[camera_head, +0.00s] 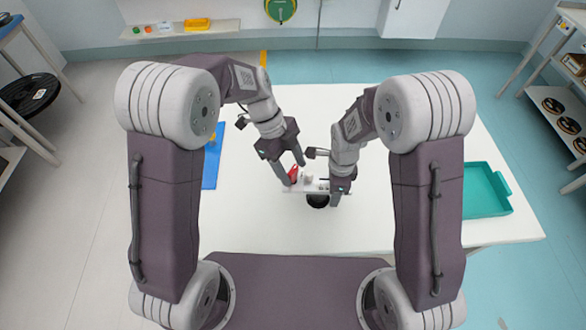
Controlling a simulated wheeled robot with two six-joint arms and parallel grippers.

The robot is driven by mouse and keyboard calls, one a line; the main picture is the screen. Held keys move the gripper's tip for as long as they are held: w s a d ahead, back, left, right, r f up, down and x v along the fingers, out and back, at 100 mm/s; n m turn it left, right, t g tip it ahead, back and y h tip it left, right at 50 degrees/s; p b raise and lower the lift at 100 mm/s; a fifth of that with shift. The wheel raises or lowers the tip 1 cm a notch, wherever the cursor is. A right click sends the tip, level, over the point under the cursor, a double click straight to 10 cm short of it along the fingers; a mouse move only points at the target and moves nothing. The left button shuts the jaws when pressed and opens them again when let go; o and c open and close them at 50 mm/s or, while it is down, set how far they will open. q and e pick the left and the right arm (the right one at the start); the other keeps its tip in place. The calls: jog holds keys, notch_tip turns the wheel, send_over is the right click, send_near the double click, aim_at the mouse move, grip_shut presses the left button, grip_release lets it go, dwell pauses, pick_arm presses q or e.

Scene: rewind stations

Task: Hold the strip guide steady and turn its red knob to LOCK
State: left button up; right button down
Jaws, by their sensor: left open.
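The strip guide (312,187) is a pale bar near the middle of the white table, with a small light part on top. Its red knob (293,173) is at its left end. My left gripper (294,169) is open, with its fingertips at the knob, one on either side; I cannot tell whether they touch it. My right gripper (338,192) points down at the right end of the guide and covers that end. Whether its fingers are closed on the guide is hidden. Any LOCK mark is too small to read.
A black round part (318,201) shows just below the guide. A blue mat (210,170) lies at the table's left, partly behind my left arm. A teal tray (484,205) stands at the right edge. The white table (290,225) is clear in front of the guide.

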pick_arm(q)
jog(key=shift+s+d+f, duration=0.1)
jog(key=shift+d+f, duration=0.05)
jog(key=shift+f, duration=0.3)
grip_shut()
jog(key=n, duration=0.2)
jog(key=n+t, duration=0.1)
jog(key=n, duration=0.1)
jog(key=shift+t+h, duration=0.3)
jog(key=n+t, duration=0.1)
jog(key=n, duration=0.2)
jog(key=shift+n, duration=0.4)
jog(key=n+t, duration=0.1)
jog(key=n, duration=0.2)
jog(key=n+t+y, duration=0.1)
jog(key=n, duration=0.2)
jog(key=shift+n+t, duration=0.3)
jog(key=shift+n, duration=0.3)
